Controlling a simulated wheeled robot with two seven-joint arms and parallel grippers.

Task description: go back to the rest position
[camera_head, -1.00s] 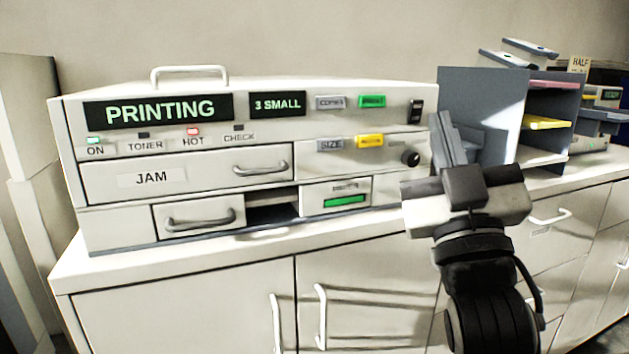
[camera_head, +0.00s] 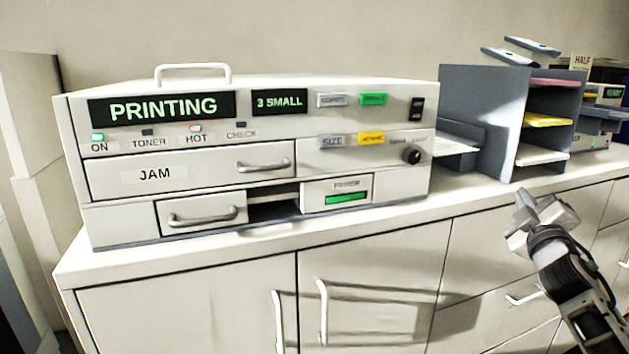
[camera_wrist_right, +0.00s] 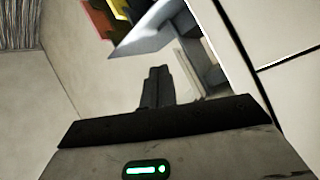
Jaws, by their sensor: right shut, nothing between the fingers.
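My right gripper (camera_head: 528,208) is in the lower right of the head view, in front of the cabinet and clear of the printer. It is shut and empty; its closed fingers (camera_wrist_right: 157,88) also show in the right wrist view. The printer (camera_head: 270,185) stands on the counter with its display reading PRINTING and a smaller one reading 3 SMALL. Its ON and HOT lamps are lit. My left gripper is not in view.
A grey paper sorter (camera_head: 508,125) with pink, yellow and white sheets stands right of the printer. White paper (camera_head: 455,146) shows on a side tray at the printer's right. The cabinet (camera_head: 190,310) has handles standing out from its front.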

